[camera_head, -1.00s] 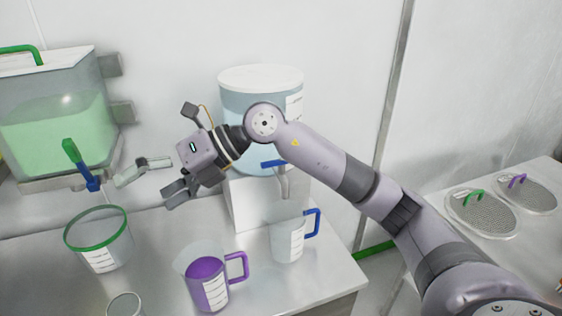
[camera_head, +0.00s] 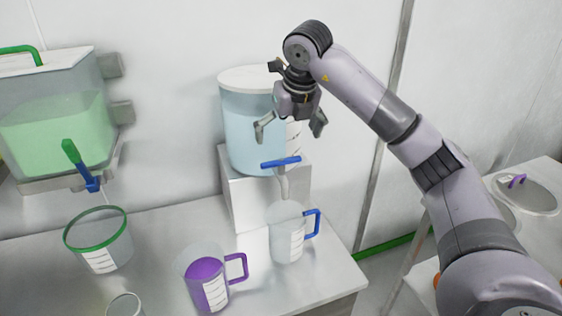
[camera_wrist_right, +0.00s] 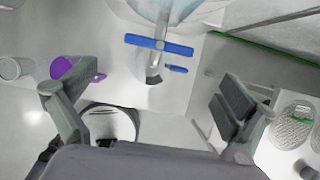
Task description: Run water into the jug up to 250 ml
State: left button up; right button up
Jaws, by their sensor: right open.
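The clear jug with a blue handle (camera_head: 288,240) stands upright on the bench under the spout of the water tank (camera_head: 250,130). I cannot make out a water level in the jug. The tank's blue tap lever (camera_head: 281,162) lies crosswise above the spout; it also shows in the right wrist view (camera_wrist_right: 160,46), with the jug's blue handle (camera_wrist_right: 176,69) just below it. My right gripper (camera_head: 290,128) is open and empty, pointing down above the lever, apart from it. In the right wrist view, the lever lies beyond the gap between my fingers (camera_wrist_right: 140,95). My left gripper is out of view.
A jug of purple liquid (camera_head: 208,285) stands in front of the clear jug. To the left are a green-rimmed container (camera_head: 98,245) and a green-liquid tank (camera_head: 55,130) with its own tap. A small glass (camera_head: 125,305) is at the bottom edge. Sieves (camera_head: 525,195) lie at right.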

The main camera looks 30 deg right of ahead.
aim_at(282, 161)
jog(key=p+x, duration=0.2)
jog(key=x, duration=0.9)
jog(key=shift+w, duration=0.1)
jog(key=shift+c, duration=0.4)
jog(key=c, duration=0.8)
